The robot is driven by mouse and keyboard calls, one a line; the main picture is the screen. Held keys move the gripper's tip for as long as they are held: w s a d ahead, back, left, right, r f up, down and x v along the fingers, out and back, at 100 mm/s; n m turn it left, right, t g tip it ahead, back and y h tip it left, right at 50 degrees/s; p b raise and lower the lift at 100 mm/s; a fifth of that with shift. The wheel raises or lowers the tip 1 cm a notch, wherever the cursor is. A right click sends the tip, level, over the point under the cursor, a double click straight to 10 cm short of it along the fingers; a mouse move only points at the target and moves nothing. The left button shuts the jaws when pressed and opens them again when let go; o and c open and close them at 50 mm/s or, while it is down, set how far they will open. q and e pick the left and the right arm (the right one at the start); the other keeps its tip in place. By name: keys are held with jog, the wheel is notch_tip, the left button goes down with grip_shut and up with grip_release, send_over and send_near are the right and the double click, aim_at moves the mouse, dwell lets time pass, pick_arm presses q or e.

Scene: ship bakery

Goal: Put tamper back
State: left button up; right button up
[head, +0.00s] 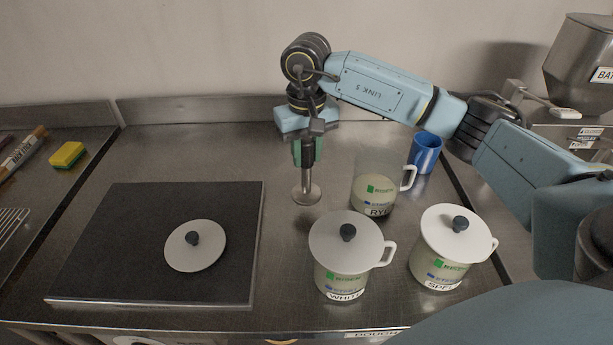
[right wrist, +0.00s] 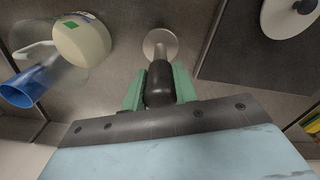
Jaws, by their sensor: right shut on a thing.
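The tamper has a black handle and a round steel foot (head: 306,194). My right gripper (head: 308,152), with green fingers, is shut on the black handle and holds the tamper upright, foot down. In the right wrist view the handle (right wrist: 159,84) sits between the two green fingers (right wrist: 160,88), with the round foot beyond it. My left gripper is not in view.
The open RYE jug (head: 376,188) stands right of the tamper. Lidded WHITE (head: 341,275) and SPELT (head: 447,262) jugs stand in front. A blue cup (head: 425,153) is behind. A loose lid (head: 196,246) lies on the dark board (head: 110,235). A yellow sponge (head: 67,154) lies left.

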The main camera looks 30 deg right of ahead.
aim_at(307, 169)
jog(key=shift+f, duration=2.5)
jog(key=o, duration=0.5)
jog(key=shift+f, duration=0.1)
jog(key=o, duration=0.5)
jog(key=shift+c, duration=0.2)
jog(key=shift+r, duration=0.2)
notch_tip(307, 169, up, 12)
jog(key=shift+r+b, duration=0.1)
jog(key=shift+b, duration=0.2)
